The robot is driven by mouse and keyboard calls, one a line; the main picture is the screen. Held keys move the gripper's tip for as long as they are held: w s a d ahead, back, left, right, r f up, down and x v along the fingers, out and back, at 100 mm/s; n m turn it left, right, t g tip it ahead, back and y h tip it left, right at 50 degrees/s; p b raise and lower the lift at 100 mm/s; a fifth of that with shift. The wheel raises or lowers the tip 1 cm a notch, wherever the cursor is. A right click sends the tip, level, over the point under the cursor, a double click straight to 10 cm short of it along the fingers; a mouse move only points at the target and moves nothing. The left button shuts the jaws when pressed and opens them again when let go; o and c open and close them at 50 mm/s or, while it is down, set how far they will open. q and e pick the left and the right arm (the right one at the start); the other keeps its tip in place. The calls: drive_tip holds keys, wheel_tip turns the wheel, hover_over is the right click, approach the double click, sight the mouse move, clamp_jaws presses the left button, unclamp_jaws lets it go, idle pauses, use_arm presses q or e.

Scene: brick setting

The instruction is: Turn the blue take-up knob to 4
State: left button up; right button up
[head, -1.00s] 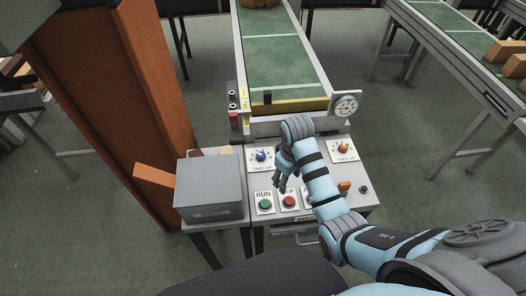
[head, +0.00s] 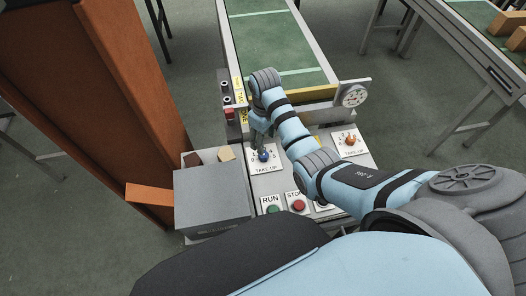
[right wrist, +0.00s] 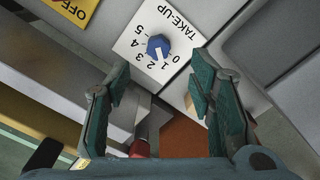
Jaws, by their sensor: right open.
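The blue take-up knob (head: 264,156) sits on a white numbered plate on the grey control panel, in the middle of the head view. It also shows in the right wrist view (right wrist: 158,46), with its scale from 0 to 5 around it. Its white pointer mark appears to face near 1. My right gripper (head: 260,134) is close to the knob, on its far side in the head view. In the right wrist view its two fingers (right wrist: 160,80) are spread apart and empty, with the knob beyond the gap between their tips. My left gripper is not in view.
An orange take-up knob (head: 350,140) is at the panel's right. The green RUN button (head: 273,209) and red STOP button (head: 298,205) sit nearer. A grey box (head: 212,196) stands left of the panel, beside an orange post (head: 110,90). A conveyor (head: 280,50) lies behind.

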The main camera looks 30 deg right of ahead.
sight(265, 155)
drive_tip(key=f, duration=0.1)
drive_tip(key=f+b, duration=0.1)
drive_tip(key=f, duration=0.3)
drive_tip(key=shift+s+d+f, duration=0.15)
drive_tip(key=shift+s+f, duration=0.1)
drive_tip(key=f, duration=0.1)
drive_tip(key=f+b, duration=0.1)
drive_tip(key=f, duration=0.1)
drive_tip(key=shift+w+f, duration=0.15)
drive_tip(key=shift+w, duration=0.25)
drive_tip(key=shift+w+f, duration=0.1)
drive_tip(key=shift+f, duration=0.2)
drive_tip(key=shift+s+r, duration=0.15)
drive_tip(key=shift+s, duration=0.05)
drive_tip(key=shift+c, duration=1.3)
drive_tip(key=c, duration=0.9)
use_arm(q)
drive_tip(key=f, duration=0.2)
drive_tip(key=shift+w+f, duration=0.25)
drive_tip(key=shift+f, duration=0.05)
